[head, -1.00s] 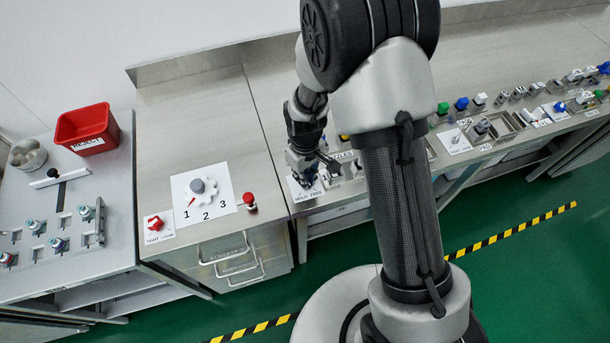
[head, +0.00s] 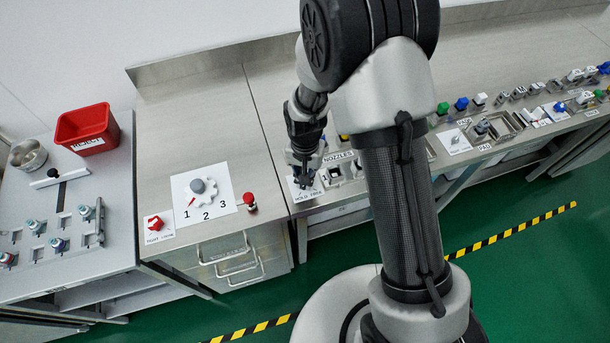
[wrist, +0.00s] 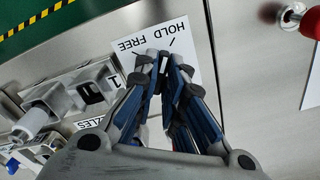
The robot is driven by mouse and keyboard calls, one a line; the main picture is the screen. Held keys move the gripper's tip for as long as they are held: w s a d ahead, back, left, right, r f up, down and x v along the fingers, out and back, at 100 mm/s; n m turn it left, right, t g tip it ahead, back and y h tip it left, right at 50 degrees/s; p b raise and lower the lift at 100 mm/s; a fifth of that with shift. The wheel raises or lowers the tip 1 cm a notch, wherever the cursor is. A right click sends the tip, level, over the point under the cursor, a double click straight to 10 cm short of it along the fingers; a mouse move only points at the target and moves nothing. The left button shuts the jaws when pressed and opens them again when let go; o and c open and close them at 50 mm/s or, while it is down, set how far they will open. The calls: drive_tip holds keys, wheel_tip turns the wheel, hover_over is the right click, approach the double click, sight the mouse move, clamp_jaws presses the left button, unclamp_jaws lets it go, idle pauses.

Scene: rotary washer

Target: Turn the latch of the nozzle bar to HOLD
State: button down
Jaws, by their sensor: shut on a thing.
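The white card marked HOLD FREE (wrist: 188,30) lies on the steel bench; its edge also shows in the head view (head: 312,193). Both words and their tick marks are readable in the wrist view. My gripper (wrist: 164,58) is over the card with its fingertips close together, shut on the latch. The latch is almost wholly hidden by the fingers, so I cannot tell which mark it points at. In the head view my gripper (head: 304,180) points down at the bench's front edge. The nozzle bar (wrist: 75,92), with a slot marked 1, is beside the card.
A white nozzle (wrist: 35,122) stands near the bar. A red mushroom knob (head: 249,201) and a dial marked 1, 2, 3 (head: 198,187) are on the bench to the left. A red bin (head: 87,128) stands farther left. Bench behind the dial is clear.

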drive_tip(key=shift+m, duration=1.2)
drive_tip(key=c, duration=1.7)
unclamp_jaws()
wheel_tip(320, 180, up, 12)
drive_tip(key=shift+r, duration=0.1)
